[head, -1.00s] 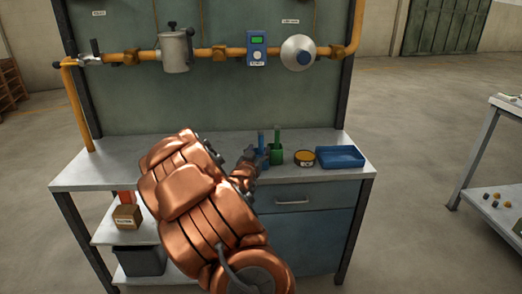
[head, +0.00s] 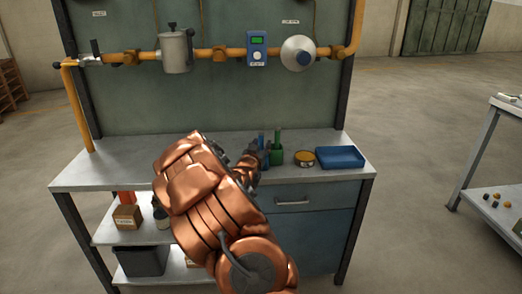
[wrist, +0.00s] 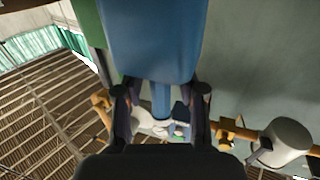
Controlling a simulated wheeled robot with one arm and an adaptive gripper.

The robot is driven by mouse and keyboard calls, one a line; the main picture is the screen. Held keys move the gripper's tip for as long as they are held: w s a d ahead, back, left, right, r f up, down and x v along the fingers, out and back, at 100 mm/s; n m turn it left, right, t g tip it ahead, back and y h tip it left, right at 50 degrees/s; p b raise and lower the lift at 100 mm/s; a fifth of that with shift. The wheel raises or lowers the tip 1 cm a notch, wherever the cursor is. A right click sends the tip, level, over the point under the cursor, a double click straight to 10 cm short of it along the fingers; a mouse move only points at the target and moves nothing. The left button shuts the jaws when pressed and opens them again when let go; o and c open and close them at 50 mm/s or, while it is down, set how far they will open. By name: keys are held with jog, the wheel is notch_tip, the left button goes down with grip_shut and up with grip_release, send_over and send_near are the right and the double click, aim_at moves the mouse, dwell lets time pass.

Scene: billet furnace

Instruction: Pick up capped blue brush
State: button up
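The blue brush (head: 261,138) stands upright on the bench, left of a green brush (head: 277,136). Its lower part is mostly hidden behind my gripper (head: 257,158) in the head view. In the wrist view, a wide blue body (wrist: 150,40) fills the top centre, and a narrower blue stem (wrist: 161,100) runs down from it. My gripper (wrist: 161,110) has one finger on each side of this stem, with visible gaps on both sides. It looks open and is not clamped on anything.
A green holder (head: 277,157) stands close to the right of the blue brush. The left of the bench top (head: 110,170) is clear. A yellow pipe (head: 205,54) crosses the back panel.

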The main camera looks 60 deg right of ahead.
grip_shut()
jog(key=shift+r, duration=0.1)
